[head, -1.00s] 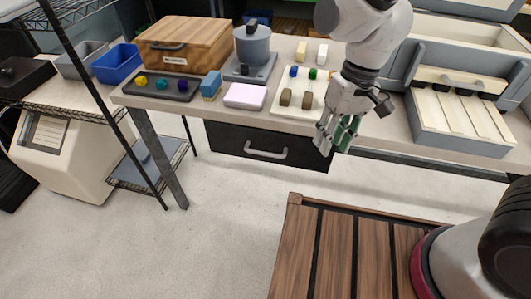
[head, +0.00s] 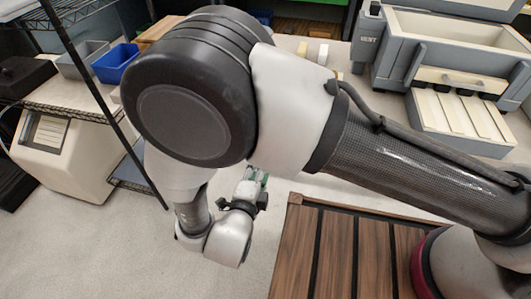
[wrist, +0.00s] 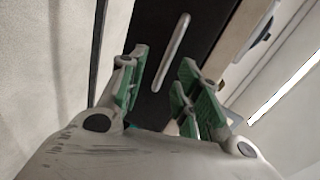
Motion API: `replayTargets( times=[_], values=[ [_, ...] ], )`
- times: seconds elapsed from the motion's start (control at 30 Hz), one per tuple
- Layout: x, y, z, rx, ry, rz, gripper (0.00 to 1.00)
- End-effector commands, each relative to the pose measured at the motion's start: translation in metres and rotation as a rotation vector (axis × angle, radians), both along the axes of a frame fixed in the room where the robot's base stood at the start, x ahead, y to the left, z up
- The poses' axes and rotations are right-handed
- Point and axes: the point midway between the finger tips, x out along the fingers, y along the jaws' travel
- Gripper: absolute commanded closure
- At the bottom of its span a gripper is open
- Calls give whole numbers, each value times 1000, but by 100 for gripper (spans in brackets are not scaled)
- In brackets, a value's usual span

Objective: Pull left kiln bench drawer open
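The kiln bench drawer has a black front (wrist: 205,40) with a silver bar handle (wrist: 172,52), both in the wrist view. The handle runs lengthwise just ahead of and between my fingers, with no clear contact. My gripper (wrist: 162,80) has green finger pads spread apart; it is open and empty. In the head view my gripper (head: 252,182) shows small beyond my arm's wrist, pointing toward the bench. My arm hides the drawer in that view.
A slatted wooden platform (head: 345,240) stands at the lower middle right. Grey kiln-like boxes (head: 455,45) stand on the bench at right. A blue bin (head: 117,63) sits on a wire shelf at left. Bare floor (head: 90,245) lies at lower left.

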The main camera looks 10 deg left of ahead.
Motion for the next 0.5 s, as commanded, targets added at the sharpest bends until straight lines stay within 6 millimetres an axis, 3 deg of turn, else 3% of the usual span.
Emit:
replayTargets(
  times=[0.07, 0.17, 0.5],
  values=[
    [4, -1, 9, 52, -38, -16, 67],
    [12, -1, 7, 75, -36, -22, 67],
    [65, -1, -5, 72, -34, -20, 67]
  ],
)
